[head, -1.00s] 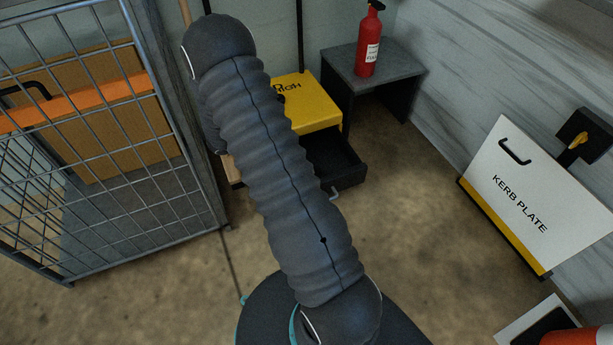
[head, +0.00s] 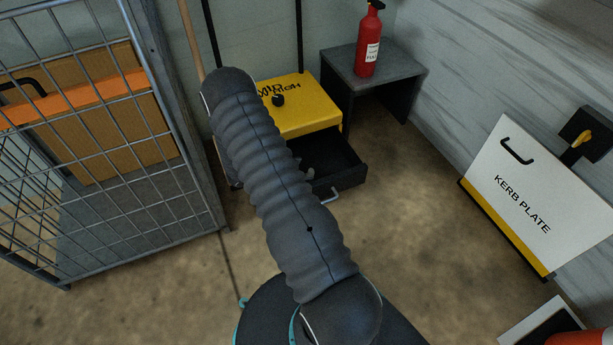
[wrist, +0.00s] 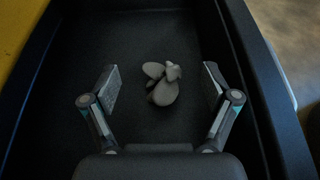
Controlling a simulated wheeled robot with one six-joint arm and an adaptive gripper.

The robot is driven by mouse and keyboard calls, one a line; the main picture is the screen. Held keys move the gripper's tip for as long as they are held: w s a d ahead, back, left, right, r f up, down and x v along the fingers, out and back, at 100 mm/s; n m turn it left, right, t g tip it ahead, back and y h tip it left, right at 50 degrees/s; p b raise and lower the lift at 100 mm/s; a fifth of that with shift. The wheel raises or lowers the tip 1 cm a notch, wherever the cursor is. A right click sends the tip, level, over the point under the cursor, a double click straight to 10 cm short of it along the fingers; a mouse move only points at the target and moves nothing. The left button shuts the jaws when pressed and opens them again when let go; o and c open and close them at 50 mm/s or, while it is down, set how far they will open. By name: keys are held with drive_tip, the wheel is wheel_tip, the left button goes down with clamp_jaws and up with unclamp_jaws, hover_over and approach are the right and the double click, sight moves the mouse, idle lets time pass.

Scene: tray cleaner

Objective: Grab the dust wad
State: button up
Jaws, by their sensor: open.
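The dust wad (wrist: 163,88) is a small grey clump of several rounded lumps. In the wrist view it lies on the floor of a dark open tray (wrist: 262,85), near the middle. My gripper (wrist: 161,88) is open, with one finger to the left of the wad and one to the right, both apart from it. In the head view the black tray (head: 345,178) is pulled out below a yellow-topped unit (head: 305,112).
A mesh cage (head: 130,215) stands at the left. A grey side table (head: 395,78) with a red fire extinguisher (head: 368,45) is behind and right of the tray. A kerb plate board (head: 520,195) leans at the right wall. The floor between is clear.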

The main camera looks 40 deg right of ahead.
sight(310, 170)
drive_tip(key=shift+x, duration=2.7)
drive_tip(key=c, duration=0.9)
drive_tip(key=shift+c, duration=0.2)
